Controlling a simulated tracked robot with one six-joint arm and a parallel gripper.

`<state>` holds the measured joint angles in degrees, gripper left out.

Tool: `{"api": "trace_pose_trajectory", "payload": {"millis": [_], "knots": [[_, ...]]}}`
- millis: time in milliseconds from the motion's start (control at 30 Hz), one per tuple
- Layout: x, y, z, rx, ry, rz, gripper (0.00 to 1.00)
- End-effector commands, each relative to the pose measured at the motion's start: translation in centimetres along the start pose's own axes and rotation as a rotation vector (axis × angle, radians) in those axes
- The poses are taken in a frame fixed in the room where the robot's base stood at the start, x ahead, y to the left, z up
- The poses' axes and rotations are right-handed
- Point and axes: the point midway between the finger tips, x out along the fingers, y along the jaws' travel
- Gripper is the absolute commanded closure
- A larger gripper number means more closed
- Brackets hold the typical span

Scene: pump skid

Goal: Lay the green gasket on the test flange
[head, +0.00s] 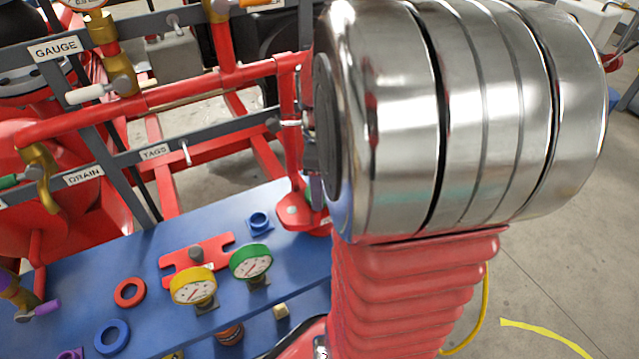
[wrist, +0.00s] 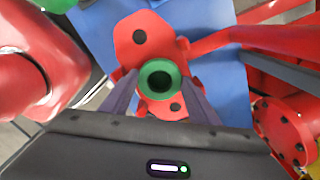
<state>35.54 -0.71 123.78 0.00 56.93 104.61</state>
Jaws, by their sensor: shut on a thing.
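The green gasket (wrist: 159,65) is a ring held between the two dark fingers of my gripper (wrist: 159,88) in the wrist view. It appears over the middle of the red test flange (wrist: 138,36), which has dark bolt holes on either side of the ring. I cannot tell whether the gasket touches the flange or hangs above it. In the head view, the red flange (head: 295,212) shows at the right end of the blue bench. My wrist hides most of it and the gasket there. A bit of my gripper (head: 316,188) shows just above it.
The blue bench (head: 90,285) holds a red ring (head: 129,292), a blue ring (head: 112,337), a yellow gauge (head: 194,288), a green gauge (head: 251,262), a red plate (head: 190,256) and a blue cup (head: 258,223). Red pipes (head: 150,103) and grey rails rise behind.

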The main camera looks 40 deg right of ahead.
Motion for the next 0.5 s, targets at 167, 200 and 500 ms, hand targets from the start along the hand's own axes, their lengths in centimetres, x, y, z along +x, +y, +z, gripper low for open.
{"api": "trace_pose_trajectory", "payload": {"millis": [167,200,500], "knots": [[0.29,0.01,-0.01,0.000,0.000,0.001,0.67],[0.35,0.01,-0.01,0.000,0.000,0.001,0.67],[0.81,-0.01,0.00,0.000,0.000,0.000,0.67]]}}
